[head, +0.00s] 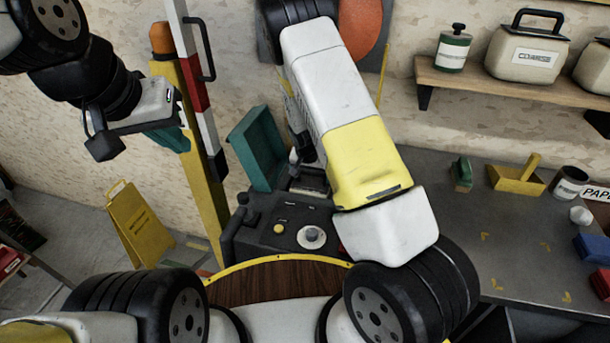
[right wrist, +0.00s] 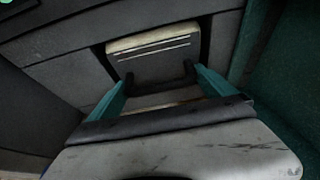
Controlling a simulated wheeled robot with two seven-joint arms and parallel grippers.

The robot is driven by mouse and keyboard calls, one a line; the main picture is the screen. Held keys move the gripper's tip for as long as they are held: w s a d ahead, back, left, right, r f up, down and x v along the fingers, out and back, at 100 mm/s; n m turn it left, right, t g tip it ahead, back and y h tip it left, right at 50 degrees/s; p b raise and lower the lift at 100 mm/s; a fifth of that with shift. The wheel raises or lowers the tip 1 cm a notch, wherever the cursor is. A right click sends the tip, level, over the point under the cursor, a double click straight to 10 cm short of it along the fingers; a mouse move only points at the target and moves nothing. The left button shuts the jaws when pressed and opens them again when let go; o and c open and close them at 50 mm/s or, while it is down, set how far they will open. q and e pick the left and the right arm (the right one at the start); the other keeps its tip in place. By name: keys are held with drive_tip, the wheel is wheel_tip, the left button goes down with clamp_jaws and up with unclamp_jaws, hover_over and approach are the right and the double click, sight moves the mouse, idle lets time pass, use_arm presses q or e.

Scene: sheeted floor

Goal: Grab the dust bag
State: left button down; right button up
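What looks like the dust bag (right wrist: 155,44) is a cream block with a dark front plate and a dark handle. In the right wrist view it sits in a recess of a dark grey machine. My right gripper (right wrist: 165,84) is open, its teal fingers apart on either side of the handle; I cannot tell whether they touch it. In the head view my right arm hides most of this gripper and the bag. The machine (head: 275,232) has a knob on top and a raised teal lid (head: 256,148). My left gripper (head: 170,138) is raised at the left, away from the machine; its opening is unclear.
A grey workbench (head: 480,225) on the right holds a yellow tray (head: 517,178), a green-handled block and a can. A shelf (head: 500,88) above bears a coarse-labelled container (head: 527,58). A yellow floor sign (head: 140,223) stands at the left. The teal lid is close beside my right gripper.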

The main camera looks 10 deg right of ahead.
drive_tip(key=c, duration=0.7)
drive_tip(key=shift+r, duration=0.1)
